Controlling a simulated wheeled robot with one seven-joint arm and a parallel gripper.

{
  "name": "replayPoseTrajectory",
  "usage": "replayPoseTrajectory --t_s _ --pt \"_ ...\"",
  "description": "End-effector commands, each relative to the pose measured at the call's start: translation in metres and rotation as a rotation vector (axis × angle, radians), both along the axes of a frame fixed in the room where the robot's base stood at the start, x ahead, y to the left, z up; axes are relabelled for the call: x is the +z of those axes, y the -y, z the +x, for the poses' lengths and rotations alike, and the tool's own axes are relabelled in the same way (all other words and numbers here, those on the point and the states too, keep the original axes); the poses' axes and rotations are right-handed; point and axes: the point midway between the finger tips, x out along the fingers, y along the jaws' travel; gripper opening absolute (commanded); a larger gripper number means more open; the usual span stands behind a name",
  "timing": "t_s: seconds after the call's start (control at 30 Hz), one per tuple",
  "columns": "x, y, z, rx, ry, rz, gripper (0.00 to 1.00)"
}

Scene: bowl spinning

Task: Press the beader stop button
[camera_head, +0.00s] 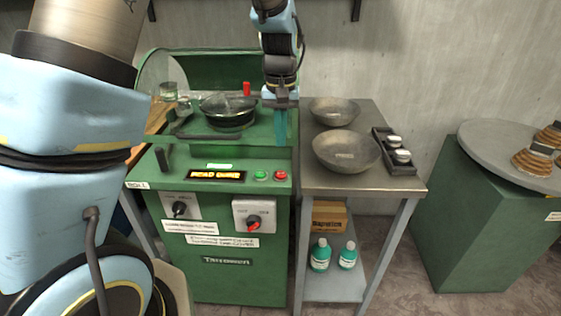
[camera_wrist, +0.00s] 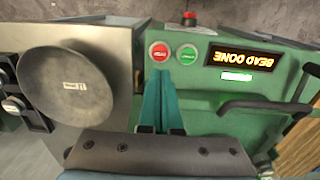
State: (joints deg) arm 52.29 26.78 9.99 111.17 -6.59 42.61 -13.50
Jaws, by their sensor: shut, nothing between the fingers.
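The beader is a green machine (camera_head: 237,270) with a lit display (camera_head: 217,175) that reads "BEAD DONE" in the wrist view (camera_wrist: 241,57). The red stop button (camera_head: 280,175) sits at the right end of its panel and also shows in the wrist view (camera_wrist: 160,51). A green button (camera_head: 260,175) is right beside it, also in the wrist view (camera_wrist: 188,52). My gripper (camera_head: 281,142) points down with its teal fingers shut and empty, behind and above the red button. In the wrist view the fingertips (camera_wrist: 161,72) appear just below the red button, apart from it.
A pan-like round part (camera_head: 228,112) and a black lever (camera_head: 162,158) are on the machine. A steel table (camera_head: 318,183) at right holds two grey bowls (camera_head: 346,151) and a black tray (camera_head: 402,168). A red rotary switch (camera_head: 253,225) is on the front.

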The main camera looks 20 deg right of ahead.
Motion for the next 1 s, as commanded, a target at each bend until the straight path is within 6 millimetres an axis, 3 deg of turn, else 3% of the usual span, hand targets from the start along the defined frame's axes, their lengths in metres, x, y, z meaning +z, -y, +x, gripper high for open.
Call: replayPoseTrajectory --t_s 0.2,0.4,0.6,1.0 --pt "-0.045 -0.001 -0.001 0.001 -0.004 0.004 0.00" --pt "-0.073 -0.001 0.000 0.000 -0.001 0.002 0.00" --pt "-0.086 0.000 0.000 0.001 0.000 -0.001 0.00" --pt "-0.091 0.000 0.000 0.000 0.000 -0.001 0.00"
